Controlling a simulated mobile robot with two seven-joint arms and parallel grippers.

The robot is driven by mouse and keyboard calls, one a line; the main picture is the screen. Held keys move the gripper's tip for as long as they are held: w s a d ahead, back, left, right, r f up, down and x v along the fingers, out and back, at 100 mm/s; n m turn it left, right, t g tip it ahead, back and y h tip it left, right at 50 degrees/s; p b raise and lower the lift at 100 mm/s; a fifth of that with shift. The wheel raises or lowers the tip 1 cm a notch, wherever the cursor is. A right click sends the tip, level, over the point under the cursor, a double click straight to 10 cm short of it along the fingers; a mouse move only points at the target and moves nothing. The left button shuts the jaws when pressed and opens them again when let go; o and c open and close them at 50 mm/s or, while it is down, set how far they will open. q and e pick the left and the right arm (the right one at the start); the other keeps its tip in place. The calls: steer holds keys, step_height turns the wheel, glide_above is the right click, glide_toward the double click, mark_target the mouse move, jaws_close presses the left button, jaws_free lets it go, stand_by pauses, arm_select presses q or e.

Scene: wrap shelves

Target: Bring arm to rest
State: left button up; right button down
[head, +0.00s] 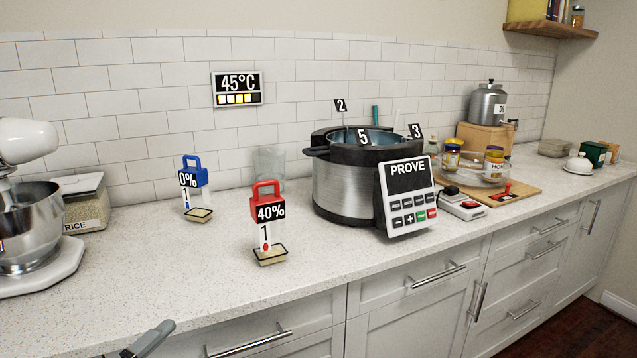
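A grey finger-like tip, apparently of my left gripper (148,340), pokes in at the bottom edge, left of centre. It is in front of the counter's front edge, apart from the objects on the counter. Only this tip shows, so its opening and anything between its fingers are hidden. My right gripper is out of view. The white speckled counter (190,265) runs across the view.
A pot with a PROVE panel (407,197) stands mid-counter. A red-handled 40% tag (268,222) and a blue-handled 0% tag (195,188) stand left of it. A mixer (30,225) is far left. The front-left counter is clear.

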arm_select(q)
steer(key=s+d+f+n+g+y+p, duration=0.1)
steer(key=s+d+f+n+g+y, duration=0.2)
steer(key=s+f+n, duration=1.5)
step_height(320, 180, down, 2)
steer(key=g+y, duration=0.3)
steer(key=shift+s+y, duration=0.4)
